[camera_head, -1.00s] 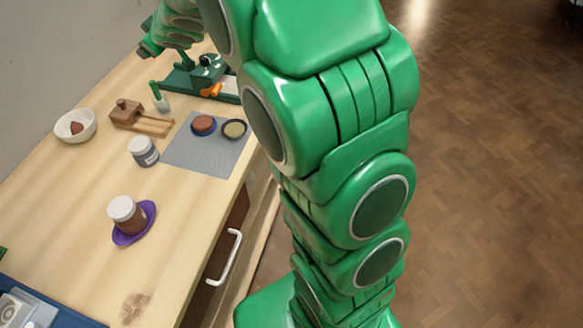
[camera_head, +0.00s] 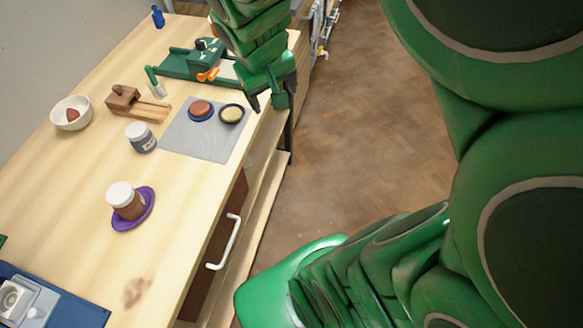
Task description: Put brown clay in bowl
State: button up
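A white bowl (camera_head: 56,113) stands at the left of the table by the wall, with a small reddish-brown lump (camera_head: 72,115) in it. A round, flat brown piece (camera_head: 201,107), which looks like clay, lies on a small blue dish (camera_head: 203,118) on the grey mat. I cannot tell for sure which of the two is the brown clay. My gripper (camera_head: 268,105) points down near the table's right edge, right of the mat and apart from both. Its fingers are spread, and nothing shows between them.
A dark dish with yellowish content (camera_head: 232,114) shares the grey mat (camera_head: 196,145). A grey jar (camera_head: 141,138), a wooden tool (camera_head: 135,104), a green-handled tool (camera_head: 153,80) and a green device (camera_head: 190,64) stand nearby.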

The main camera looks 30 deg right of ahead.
jog(key=s+a+g+y, duration=0.1)
jog(key=s+a+g, duration=0.1)
jog(key=s, duration=0.7)
jog(key=s+a+g+y, duration=0.1)
jog(key=s+a+g, duration=0.1)
jog(key=s, duration=0.6)
jog(key=shift+s+a+f, duration=0.4)
jog(key=shift+a+f, duration=0.05)
jog(key=shift+a, duration=0.3)
